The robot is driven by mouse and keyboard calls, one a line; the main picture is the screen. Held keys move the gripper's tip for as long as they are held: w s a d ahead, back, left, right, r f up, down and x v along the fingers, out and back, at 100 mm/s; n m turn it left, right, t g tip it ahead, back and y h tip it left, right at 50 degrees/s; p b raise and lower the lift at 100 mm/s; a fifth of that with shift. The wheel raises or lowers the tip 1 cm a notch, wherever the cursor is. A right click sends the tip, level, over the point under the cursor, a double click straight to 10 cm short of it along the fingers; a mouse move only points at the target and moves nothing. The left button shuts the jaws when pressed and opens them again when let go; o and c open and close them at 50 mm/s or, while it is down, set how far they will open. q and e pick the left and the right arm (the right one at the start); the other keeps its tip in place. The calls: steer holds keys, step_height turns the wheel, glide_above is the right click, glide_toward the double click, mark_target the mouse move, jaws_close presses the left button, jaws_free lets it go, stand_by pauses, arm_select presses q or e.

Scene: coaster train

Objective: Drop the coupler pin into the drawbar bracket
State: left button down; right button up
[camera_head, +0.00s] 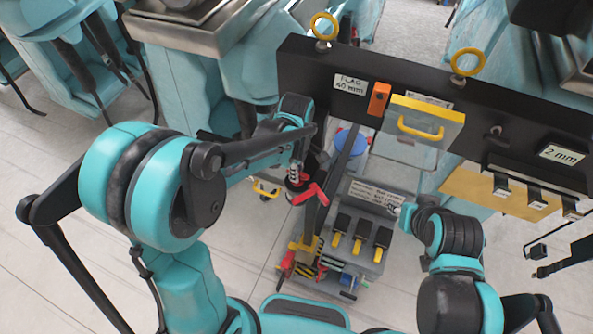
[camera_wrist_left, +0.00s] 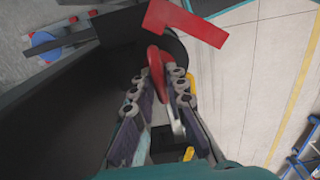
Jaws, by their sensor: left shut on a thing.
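The coupler pin seems to be the red-handled piece in my left gripper (camera_wrist_left: 158,85); its red loop (camera_wrist_left: 155,62) lies between the fingers in the left wrist view, with a grey shank showing below. A red angled piece (camera_wrist_left: 184,22) shows just beyond the fingertips. In the head view the left gripper (camera_head: 296,180) is beside a red part (camera_head: 311,193), above a dark sloping bar (camera_head: 338,170). I cannot clearly make out the drawbar bracket. My right arm ends near a grey tray; its gripper (camera_head: 398,210) is small there and its fingers are unclear.
A grey tray (camera_head: 375,265) with several black-and-yellow pieces stands below the right gripper. A black beam (camera_head: 315,62) crosses behind, with yellow rings, an orange block (camera_head: 379,98) and a yellow-handled panel (camera_head: 425,122).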

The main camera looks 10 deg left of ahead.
arm_select(q)
step_height(320, 180, up, 13)
steer(key=p, duration=0.8)
steer(key=shift+f+p, duration=0.2)
steer(key=shift+p, duration=0.1)
stand_by(0.8)
steer(key=shift+f, duration=0.15)
stand_by(1.0)
steer(key=shift+f+b, duration=5.2)
steer(key=shift+f, duration=0.8)
steer(key=c, duration=1.5)
jaws_free()
steer(key=shift+o, duration=0.2)
steer(key=shift+r, duration=0.1)
step_height(320, 180, up, 12)
